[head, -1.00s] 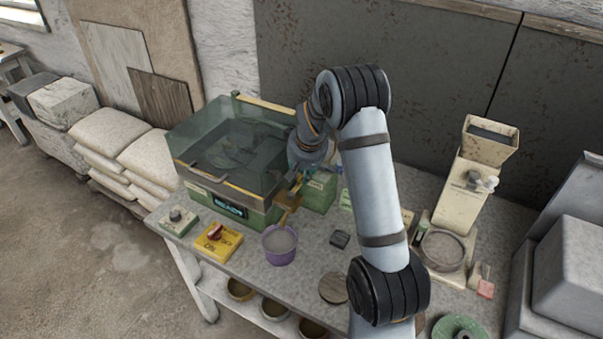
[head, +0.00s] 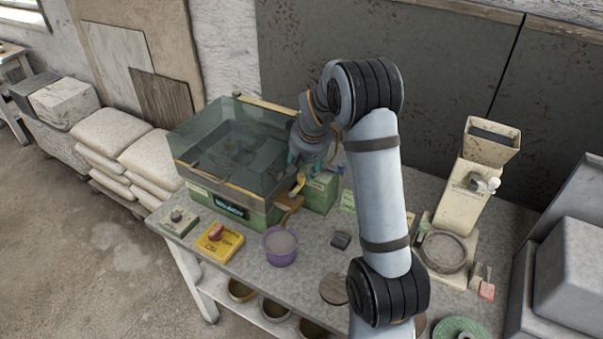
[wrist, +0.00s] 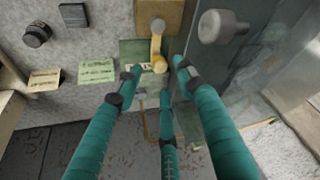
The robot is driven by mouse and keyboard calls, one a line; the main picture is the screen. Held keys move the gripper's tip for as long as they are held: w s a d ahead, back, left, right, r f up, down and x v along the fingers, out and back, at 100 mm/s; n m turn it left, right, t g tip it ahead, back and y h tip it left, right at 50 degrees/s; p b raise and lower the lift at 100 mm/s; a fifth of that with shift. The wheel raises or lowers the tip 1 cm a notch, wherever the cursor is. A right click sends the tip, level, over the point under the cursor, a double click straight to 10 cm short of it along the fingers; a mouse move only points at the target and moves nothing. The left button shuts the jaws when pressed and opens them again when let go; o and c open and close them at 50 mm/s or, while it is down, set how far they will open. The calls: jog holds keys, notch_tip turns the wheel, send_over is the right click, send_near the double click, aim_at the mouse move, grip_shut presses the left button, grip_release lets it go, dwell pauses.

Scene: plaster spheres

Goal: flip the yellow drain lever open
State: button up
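The yellow drain lever (head: 299,183) stands at the right front corner of the green tank (head: 225,205), above a yellow-brown spout (head: 287,204). In the wrist view the lever (wrist: 157,47) runs from a round pivot on a brownish block to a rounded yellow end. My gripper (wrist: 160,74) has three teal fingers, spread apart with nothing held. Two fingertips lie on either side of the lever's rounded end in the picture; I cannot tell whether they touch it. In the head view my gripper (head: 303,161) is just above the lever, partly hidden by my arm.
A purple cup (head: 280,246) stands in front of the spout. A green box (head: 320,192) stands close right of the lever. A hopper device (head: 470,195) stands farther right.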

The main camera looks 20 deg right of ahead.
aim_at(303, 177)
jog(key=v, duration=0.8)
jog(key=x, duration=1.2)
jog(key=shift+f, duration=0.2)
jog(key=shift+s+d+r+m+h+b, duration=0.15)
jog(key=shift+s+m+h+b, duration=0.2)
jog(key=shift+m, duration=0.45)
